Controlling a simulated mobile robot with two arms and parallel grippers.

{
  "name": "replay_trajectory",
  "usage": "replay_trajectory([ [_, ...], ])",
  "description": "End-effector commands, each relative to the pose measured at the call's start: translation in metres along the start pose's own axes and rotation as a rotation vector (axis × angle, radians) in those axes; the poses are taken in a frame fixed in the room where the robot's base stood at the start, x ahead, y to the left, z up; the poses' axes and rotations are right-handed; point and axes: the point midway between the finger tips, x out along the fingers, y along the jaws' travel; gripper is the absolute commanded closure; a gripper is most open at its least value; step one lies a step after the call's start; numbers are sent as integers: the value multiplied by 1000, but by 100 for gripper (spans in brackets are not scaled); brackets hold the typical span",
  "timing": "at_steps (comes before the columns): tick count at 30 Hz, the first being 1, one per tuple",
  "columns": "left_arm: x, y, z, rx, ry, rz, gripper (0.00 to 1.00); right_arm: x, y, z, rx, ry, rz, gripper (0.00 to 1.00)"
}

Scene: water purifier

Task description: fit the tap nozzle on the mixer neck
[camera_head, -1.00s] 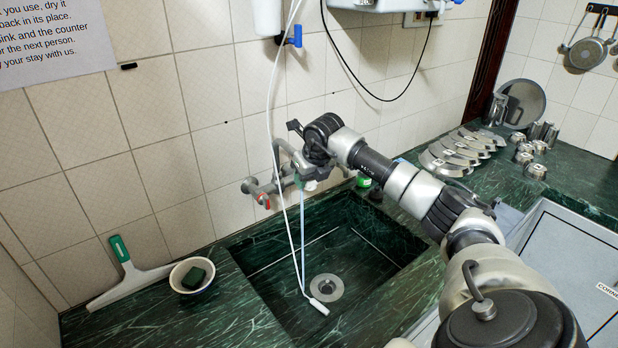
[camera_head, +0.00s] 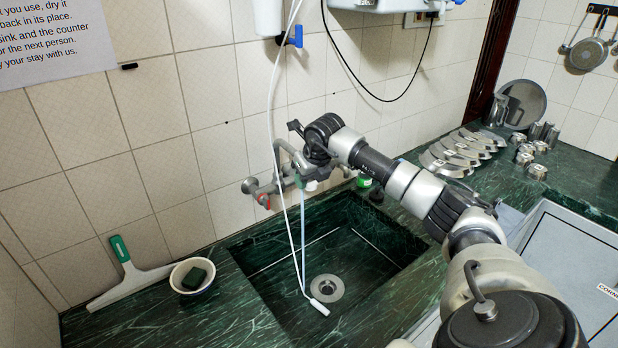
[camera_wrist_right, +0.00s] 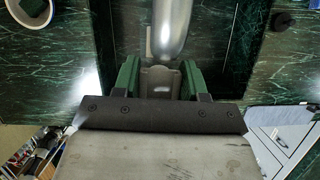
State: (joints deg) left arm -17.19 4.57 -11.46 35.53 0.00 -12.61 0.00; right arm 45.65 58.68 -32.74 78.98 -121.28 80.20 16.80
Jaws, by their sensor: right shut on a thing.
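The mixer (camera_head: 268,186) is fixed to the tiled wall above the sink. Its grey neck (camera_head: 284,147) curves over toward my right gripper (camera_head: 303,180). In the right wrist view a silver tube, seemingly the neck (camera_wrist_right: 172,28), runs down to between the green fingers of my right gripper (camera_wrist_right: 159,76). The fingers are shut on a small grey-brown piece, seemingly the tap nozzle (camera_wrist_right: 160,80), at the tube's end. The arm hides this spot in the head view, and I cannot tell whether nozzle and neck are joined. My left gripper is not in view.
A white hose (camera_head: 276,120) hangs past the mixer into the sink (camera_head: 270,280), with a thin bluish line beside it. Metal ware (camera_head: 462,150) lines the right counter.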

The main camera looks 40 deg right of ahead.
Motion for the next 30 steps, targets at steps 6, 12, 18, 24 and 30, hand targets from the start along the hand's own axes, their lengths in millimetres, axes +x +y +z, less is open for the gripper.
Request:
replay_trajectory([
  [6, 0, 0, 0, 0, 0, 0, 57, 0, 0, 0, -1, 1, 0, 80],
  [12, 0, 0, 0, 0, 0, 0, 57, 1, 0, 1, 0, 0, 1, 80],
  [18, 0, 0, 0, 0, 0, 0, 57, 2, 0, 6, 1, -1, 1, 80],
  [24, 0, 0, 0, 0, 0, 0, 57, 5, 0, 11, 1, 0, 1, 80],
  [30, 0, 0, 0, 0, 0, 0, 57, 4, 0, 9, 0, 0, 0, 80],
])
